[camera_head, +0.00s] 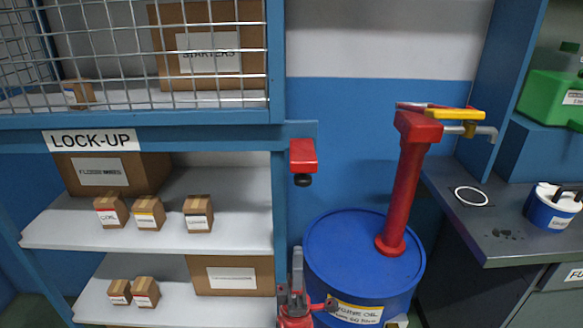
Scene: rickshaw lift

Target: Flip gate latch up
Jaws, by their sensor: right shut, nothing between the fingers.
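The wire mesh gate (210,70) of the lock-up fills the upper left, in a blue frame. The red latch (303,155) sits at the frame's lower right corner, with a black knob (303,180) under it; the knob points down. My right gripper (297,258) is low in the middle, below the latch and apart from it. Its grey fingers point up and are shut with nothing between them. My left gripper is not in view.
A blue oil drum (330,240) with a red hand pump (405,190) stands right beside my right gripper. Shelves (225,235) with cardboard boxes are on the left. A dark workbench (500,235) is on the right. The wall space between latch and pump is free.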

